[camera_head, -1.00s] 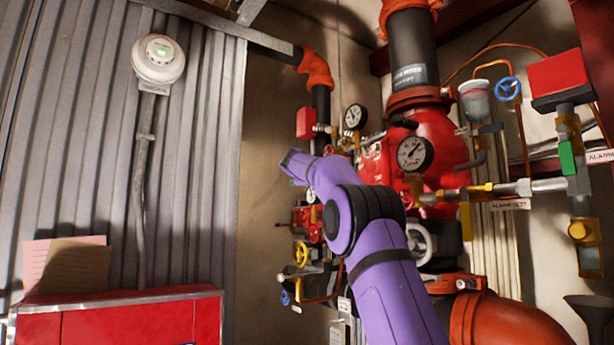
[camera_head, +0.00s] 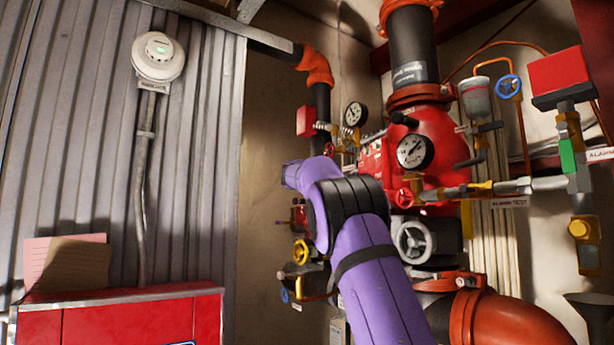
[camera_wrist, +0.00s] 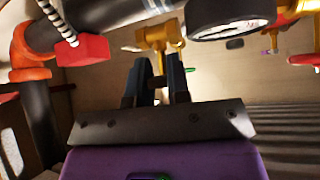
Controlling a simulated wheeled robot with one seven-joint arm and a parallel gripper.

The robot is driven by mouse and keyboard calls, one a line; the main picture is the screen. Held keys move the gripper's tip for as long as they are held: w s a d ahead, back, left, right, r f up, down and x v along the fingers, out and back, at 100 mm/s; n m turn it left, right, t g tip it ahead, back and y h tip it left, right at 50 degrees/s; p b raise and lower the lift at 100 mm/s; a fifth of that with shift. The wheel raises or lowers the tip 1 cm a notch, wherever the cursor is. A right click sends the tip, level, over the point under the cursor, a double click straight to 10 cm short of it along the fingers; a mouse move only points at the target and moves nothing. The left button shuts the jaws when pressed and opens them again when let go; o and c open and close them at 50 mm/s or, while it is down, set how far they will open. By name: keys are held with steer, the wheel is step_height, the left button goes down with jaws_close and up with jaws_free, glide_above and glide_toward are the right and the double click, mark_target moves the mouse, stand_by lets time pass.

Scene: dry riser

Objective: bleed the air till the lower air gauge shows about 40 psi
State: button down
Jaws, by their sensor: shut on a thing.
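In the wrist view, the two dark fingers of my gripper (camera_wrist: 158,66) are shut on the lower end of a brass valve (camera_wrist: 160,36). The part between the fingertips is mostly hidden. A round dial gauge (camera_wrist: 232,22) is just right of the valve, seen edge-on, so its reading is not legible. In the head view, my purple wrist hides the fingers and the valve. Two white-faced gauges show there, an upper one (camera_head: 355,114) and a larger one (camera_head: 412,152) on the red valve body. Their numbers are too small to read.
A red box (camera_head: 306,121) hangs by the black pipe; a red box also shows in the wrist view (camera_wrist: 82,50). A red cabinet (camera_head: 120,322) stands lower left.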

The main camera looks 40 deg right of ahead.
steer(key=c, duration=1.1)
jaws_free()
steer(key=v, duration=1.1)
steer(key=shift+w, duration=0.1)
steer(key=s+a+f+m+g+y, duration=0.3)
steer(key=s+f+m+g+y, duration=0.15)
steer(key=s+f, duration=0.95)
steer(key=s+a+f+g+y, duration=0.1)
steer(key=s+a+f+y, duration=0.2)
steer(key=s+a+f, duration=0.4)
steer(key=s+a+f+m+g+y, duration=0.1)
steer(key=s+a+f+y, duration=0.3)
steer(key=s+a+f, duration=0.4)
steer(key=s+a+f+g+y, duration=0.1)
steer(key=s+a+f+y, duration=0.2)
steer(key=s+a+f, duration=0.4)
steer(key=shift+s+a+f+m+g+y, duration=0.1)
steer(key=shift+s+f, duration=0.1)
steer(key=shift+s, duration=1.15)
steer(key=shift+s+a+f+m+g+y, duration=0.15)
steer(key=shift+s+f, duration=0.1)
steer(key=shift+s, duration=1.15)
steer(key=shift+s+a+f+m, duration=0.1)
steer(key=shift+s+f, duration=0.1)
steer(key=shift+s, duration=1.15)
